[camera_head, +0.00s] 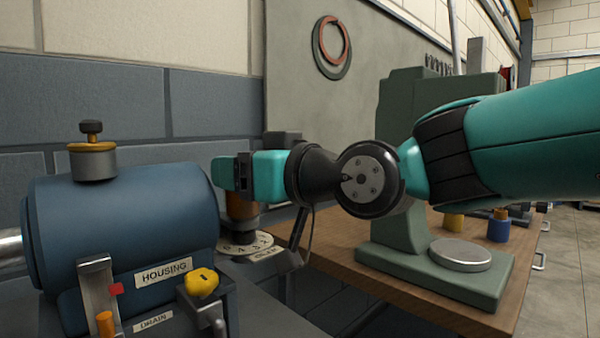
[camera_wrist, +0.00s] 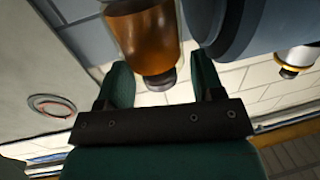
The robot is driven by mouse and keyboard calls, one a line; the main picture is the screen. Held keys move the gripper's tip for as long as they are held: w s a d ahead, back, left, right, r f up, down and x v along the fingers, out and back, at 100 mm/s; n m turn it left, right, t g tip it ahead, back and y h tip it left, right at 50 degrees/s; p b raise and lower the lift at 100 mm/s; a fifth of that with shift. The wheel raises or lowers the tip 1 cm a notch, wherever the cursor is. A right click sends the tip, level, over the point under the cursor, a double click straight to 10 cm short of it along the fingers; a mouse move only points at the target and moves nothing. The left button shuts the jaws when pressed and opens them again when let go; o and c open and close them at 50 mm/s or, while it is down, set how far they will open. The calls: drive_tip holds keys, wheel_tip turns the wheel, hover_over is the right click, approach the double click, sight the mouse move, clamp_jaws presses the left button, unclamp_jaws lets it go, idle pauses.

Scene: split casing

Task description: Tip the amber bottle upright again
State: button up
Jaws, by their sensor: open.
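The amber bottle (camera_head: 240,206) shows partly below my gripper (camera_head: 228,172) in the head view, its axis close to vertical. Its upper part is hidden by the gripper. A dark part is at its lower end, just over a pale lettered disc (camera_head: 262,247). Contact with the disc is unclear. In the wrist view the bottle (camera_wrist: 145,38) shows brown content in clear walls, and a narrower dark end (camera_wrist: 160,80) lies between my two spread fingers (camera_wrist: 162,88). Gaps show on both sides of that end. I cannot tell which end is up.
A blue housing (camera_head: 130,225) stands close left of the bottle, with a brass-and-black cap (camera_head: 92,160) and a yellow knob (camera_head: 201,282). A green press-like stand (camera_head: 425,275) with a round plate is on the wooden bench (camera_head: 375,287) at right. A wall panel (camera_head: 295,90) rises behind.

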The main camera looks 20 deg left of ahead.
drive_tip(key=b+v, duration=0.2)
drive_tip(key=v, duration=1.5)
drive_tip(key=shift+d, duration=0.25)
drive_tip(key=d+f+m+h, duration=0.1)
drive_tip(key=d+f+h, duration=0.1)
drive_tip(key=d+f, duration=0.2)
drive_tip(key=s+d+f+m+h, duration=0.1)
drive_tip(key=d+f+m+h, duration=0.1)
drive_tip(key=f, duration=0.4)
drive_tip(key=s+d+f+m+g+h, duration=0.1)
drive_tip(key=d+f+h, duration=0.3)
drive_tip(key=d+f, duration=0.1)
drive_tip(key=shift+s+d+m, duration=0.1)
drive_tip(key=shift+d+m, duration=0.2)
drive_tip(key=shift+d, duration=0.15)
drive_tip(key=s+d+f+m+g+h, duration=0.3)
drive_tip(key=s+d+f+m+h, duration=0.15)
drive_tip(key=s+d+f, duration=0.55)
wheel_tip(320, 180, up, 24)
drive_tip(key=w+p, duration=0.3)
drive_tip(key=p, duration=1.9)
drive_tip(key=shift+d+n, duration=0.3)
drive_tip(key=shift+n, duration=0.15)
